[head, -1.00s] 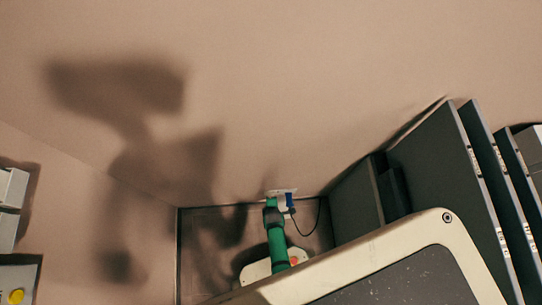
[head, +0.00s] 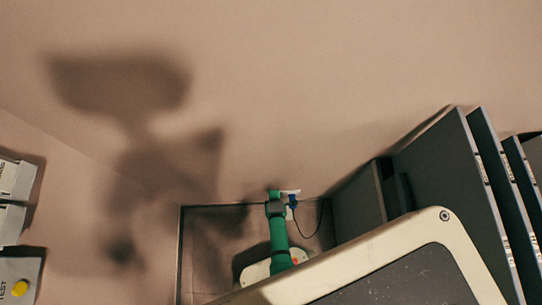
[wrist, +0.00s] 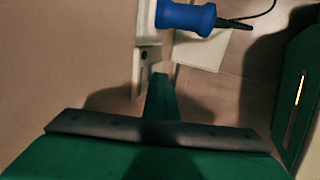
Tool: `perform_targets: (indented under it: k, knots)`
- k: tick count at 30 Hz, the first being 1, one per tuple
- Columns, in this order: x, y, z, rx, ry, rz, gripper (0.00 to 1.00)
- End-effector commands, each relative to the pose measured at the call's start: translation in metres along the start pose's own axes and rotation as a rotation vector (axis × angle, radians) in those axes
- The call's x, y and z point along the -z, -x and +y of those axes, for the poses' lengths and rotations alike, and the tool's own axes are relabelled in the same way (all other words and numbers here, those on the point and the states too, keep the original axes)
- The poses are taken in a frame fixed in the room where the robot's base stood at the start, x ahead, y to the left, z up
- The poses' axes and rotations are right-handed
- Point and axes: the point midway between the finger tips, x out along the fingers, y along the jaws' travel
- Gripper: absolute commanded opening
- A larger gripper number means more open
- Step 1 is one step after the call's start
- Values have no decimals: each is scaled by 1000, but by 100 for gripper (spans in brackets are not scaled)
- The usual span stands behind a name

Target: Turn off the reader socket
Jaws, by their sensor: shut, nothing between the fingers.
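The reader socket is a white plate on the wall, low in the head view (head: 291,191), and shows edge-on in the wrist view (wrist: 146,66). A blue plug (wrist: 186,17) with a black cable sits in it; the plug also shows in the head view (head: 293,201). My green gripper (wrist: 160,82) is shut and empty. Its tip is at the lower end of the plate, beside the plug; I cannot tell whether it touches. In the head view my gripper (head: 274,194) covers the plate's left part. The switch itself is not clearly visible.
Dark grey panels (head: 440,170) stand close on the right. A grey box with a yellow button (head: 19,288) is at the lower left. The plug's cable (head: 318,222) loops down to the right of my arm. The wall above is bare.

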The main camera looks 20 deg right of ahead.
Motion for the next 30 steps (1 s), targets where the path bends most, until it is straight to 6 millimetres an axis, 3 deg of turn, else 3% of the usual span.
perform_targets:
  k: [30]
  knots:
    - [2, 16, 5, -2, 6, 1, 0]
